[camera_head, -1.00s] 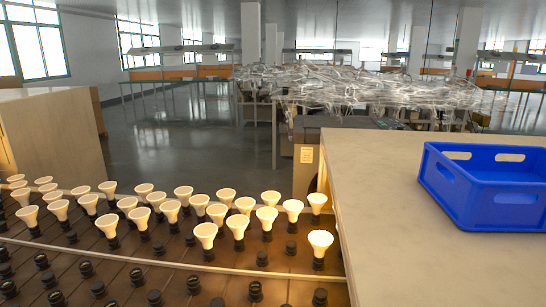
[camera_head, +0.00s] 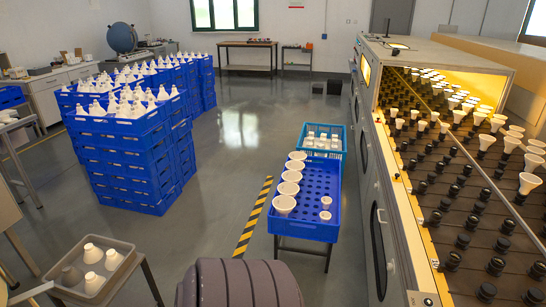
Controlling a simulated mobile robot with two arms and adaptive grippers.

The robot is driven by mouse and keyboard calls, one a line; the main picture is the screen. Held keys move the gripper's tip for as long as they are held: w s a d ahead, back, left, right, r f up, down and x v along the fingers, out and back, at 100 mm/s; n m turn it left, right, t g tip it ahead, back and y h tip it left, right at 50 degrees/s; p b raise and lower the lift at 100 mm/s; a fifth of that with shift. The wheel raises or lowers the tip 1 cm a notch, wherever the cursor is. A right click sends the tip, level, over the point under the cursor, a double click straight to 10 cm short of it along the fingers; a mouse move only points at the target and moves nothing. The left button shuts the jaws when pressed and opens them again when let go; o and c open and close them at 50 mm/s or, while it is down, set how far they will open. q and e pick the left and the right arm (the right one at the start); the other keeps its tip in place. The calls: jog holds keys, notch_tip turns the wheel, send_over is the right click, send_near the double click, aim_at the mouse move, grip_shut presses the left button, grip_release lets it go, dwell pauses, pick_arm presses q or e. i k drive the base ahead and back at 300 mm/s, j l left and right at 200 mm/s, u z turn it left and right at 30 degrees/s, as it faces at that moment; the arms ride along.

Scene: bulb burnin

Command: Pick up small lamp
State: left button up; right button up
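Two small white lamps, a nearer one (camera_head: 325,215) and a farther one (camera_head: 326,202), stand in the right part of a blue crate (camera_head: 334,232) with a grid of holes. Several larger white lamps (camera_head: 284,205) stand in a row along that crate's left side. Several white lamps also sit in a grey tray (camera_head: 62,292) at the lower left. Lit lamps (camera_head: 530,183) stand in sockets on the burn-in rack (camera_head: 440,256) at the right. Neither of my grippers is in view.
Tall stacks of blue crates (camera_head: 124,170) filled with white lamps stand at the left. A small table (camera_head: 327,258) carries the blue crate, with a lighter blue crate (camera_head: 340,150) of lamps behind it. Open grey floor (camera_head: 237,170) lies between stacks and table.

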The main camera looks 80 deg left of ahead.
aim_at(325, 216)
jog(key=u, duration=2.05)
jog(key=i+z, duration=0.15)
jog(key=z, duration=0.25)
jog(key=i+j+z, duration=0.1)
jog(key=z, duration=0.25)
jog(key=i+j+z, duration=0.1)
jog(key=j+z, duration=0.15)
jog(key=z, duration=0.15)
jog(key=i+j+z, duration=0.1)
jog(key=j, duration=0.25)
jog(key=i+j, duration=0.25)
jog(key=i+j+z, duration=0.15)
jog(key=j, duration=0.25)
jog(key=i+j+z, duration=0.1)
jog(key=j, duration=0.3)
jog(key=i+j, duration=0.2)
jog(key=j, duration=0.15)
jog(key=z, duration=0.05)
